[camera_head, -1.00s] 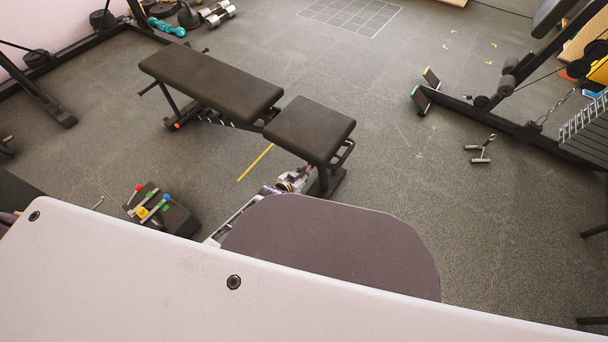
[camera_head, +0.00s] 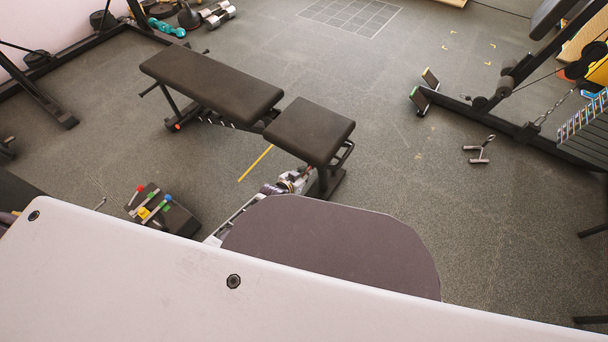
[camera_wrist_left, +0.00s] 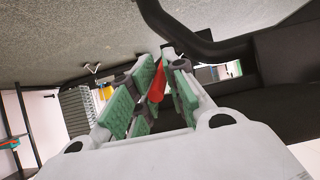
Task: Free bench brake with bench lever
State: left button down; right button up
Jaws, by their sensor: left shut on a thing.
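The black bench (camera_head: 212,82) stands on the grey floor, its separate seat pad (camera_head: 309,130) at the near right end. My left gripper (camera_head: 306,173) is low beside the frame under the seat pad. In the left wrist view my left gripper (camera_wrist_left: 160,72) has green-padded fingers closed around a red handle (camera_wrist_left: 157,89), apparently the bench lever. Black bench frame (camera_wrist_left: 190,42) passes close by the fingertips. The handle's far end and the brake are hidden. My right gripper is not in view.
A dark box with coloured levers (camera_head: 165,210) stands on the floor left of my arm. A small metal handle piece (camera_head: 479,150) lies to the right. A black machine frame (camera_head: 500,115) stands at the right.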

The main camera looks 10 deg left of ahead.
pick_arm(q)
jog(key=shift+t, duration=0.3)
jog(key=shift+w+d+r+p, duration=0.1)
jog(key=shift+w+d+r, duration=0.2)
jog(key=shift+r, duration=0.25)
jog(key=shift+w+d+r+p, duration=0.15)
jog(key=shift+w+r, duration=0.3)
jog(key=shift+r, duration=0.15)
jog(key=shift+w+d+r+p, duration=0.1)
jog(key=shift+w+d+r, duration=0.2)
jog(key=shift+r, duration=0.25)
jog(key=shift+w, duration=0.1)
jog(key=c, duration=1.3)
grip_release()
jog(key=shift+w, duration=0.1)
jog(key=shift+a+f, duration=0.1)
jog(key=shift+a, duration=0.1)
jog(key=shift+s+a, duration=0.1)
jog(key=shift+s, duration=0.1)
jog(key=shift+v, duration=1)
jog(key=f+v, duration=0.1)
jog(key=v, duration=0.8)
jog(key=shift+s+r, duration=0.2)
jog(key=shift+s, duration=0.35)
